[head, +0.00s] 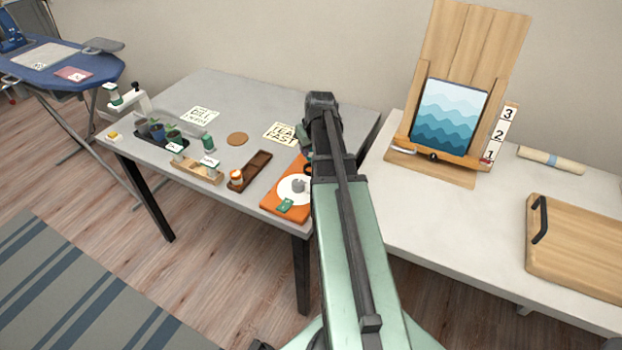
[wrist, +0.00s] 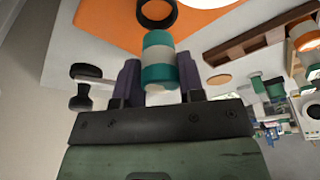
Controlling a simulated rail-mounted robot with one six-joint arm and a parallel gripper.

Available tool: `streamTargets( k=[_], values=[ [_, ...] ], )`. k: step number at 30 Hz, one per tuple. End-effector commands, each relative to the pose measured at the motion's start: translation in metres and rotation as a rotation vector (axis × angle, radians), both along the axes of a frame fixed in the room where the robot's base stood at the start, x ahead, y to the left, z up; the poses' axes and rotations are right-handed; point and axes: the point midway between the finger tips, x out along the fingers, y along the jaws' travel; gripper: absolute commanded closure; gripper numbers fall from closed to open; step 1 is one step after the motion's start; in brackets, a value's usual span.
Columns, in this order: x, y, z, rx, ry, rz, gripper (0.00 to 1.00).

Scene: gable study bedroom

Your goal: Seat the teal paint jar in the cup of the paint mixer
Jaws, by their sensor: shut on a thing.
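The teal paint jar (wrist: 158,60), teal with a pale band, is held between the two dark fingers of my gripper (wrist: 158,66) in the wrist view. My gripper is shut on it. The paint mixer has an orange base (head: 275,205) and a white disc (head: 288,193) at the table's front right corner in the head view. Its dark ring-shaped cup (wrist: 157,22) shows beyond the jar in the wrist view, apart from it. In the head view my arm hides part of the mixer, and the gripper and jar cannot be made out clearly.
A brown tray (head: 262,163) with an orange-and-white jar (head: 237,177) stands left of the mixer. In the wrist view a black-ended piece (wrist: 88,73) lies left of the fingers.

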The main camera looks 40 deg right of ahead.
Motion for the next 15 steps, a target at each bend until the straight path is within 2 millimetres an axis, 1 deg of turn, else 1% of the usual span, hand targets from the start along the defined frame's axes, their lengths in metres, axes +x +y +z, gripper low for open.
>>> streamTargets(
  k=[1, 5, 6, 12, 13, 15],
  values=[
    [0.0, 0.0, -0.014, 0.0, 0.0, 0.0, 0.89],
    [0.0, 0.0, -0.01, 0.0, 0.0, 0.0, 0.89],
    [0.0, 0.0, -0.014, 0.0, 0.0, 0.0, 0.89],
    [0.0, 0.0, -0.055, 0.0, 0.0, 0.0, 0.89],
    [0.0, 0.0, -0.057, 0.0, 0.0, 0.0, 0.89],
    [0.0, 0.0, -0.054, 0.0, 0.0, 0.0, 0.89]
  ],
)
